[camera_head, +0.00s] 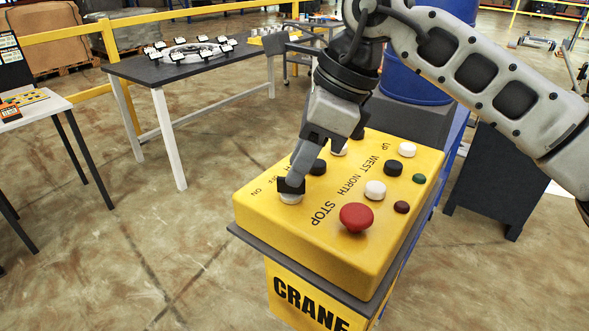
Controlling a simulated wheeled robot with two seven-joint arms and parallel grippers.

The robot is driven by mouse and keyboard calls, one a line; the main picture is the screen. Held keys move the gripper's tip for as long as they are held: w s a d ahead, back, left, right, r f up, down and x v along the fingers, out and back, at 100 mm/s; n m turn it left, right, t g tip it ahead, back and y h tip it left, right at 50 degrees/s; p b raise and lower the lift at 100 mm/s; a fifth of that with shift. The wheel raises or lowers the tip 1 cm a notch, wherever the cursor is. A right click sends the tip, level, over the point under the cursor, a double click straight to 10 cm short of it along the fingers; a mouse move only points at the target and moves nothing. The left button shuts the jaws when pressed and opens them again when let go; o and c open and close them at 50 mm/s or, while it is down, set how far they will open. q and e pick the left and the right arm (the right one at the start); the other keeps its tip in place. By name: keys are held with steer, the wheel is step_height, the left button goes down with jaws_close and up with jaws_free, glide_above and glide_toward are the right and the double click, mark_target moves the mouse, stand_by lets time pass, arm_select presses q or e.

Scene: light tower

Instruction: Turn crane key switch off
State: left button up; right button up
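The crane control box (262,221) is yellow, with a tilted top full of buttons, and stands in the front middle. The key switch (291,198) is a round silver base at the left front of the box, beside the word ON. My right gripper (291,184) reaches down from above, with its dark fingertips right at the switch. The fingertips hide the key, and I see no gap between them. Whether they grip the key cannot be told from this side. My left gripper is out of view.
A red STOP button (356,217) and several white, black and coloured buttons share the panel to the right. A dark table (205,65) stands behind at the left, and a blue barrel (405,85) stands behind the box. The floor left of the box is clear.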

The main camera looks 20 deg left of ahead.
steer(key=s+v, duration=0.1)
steer(key=v, duration=1.2)
steer(key=shift+w+r, duration=0.25)
steer(key=shift+w, duration=0.25)
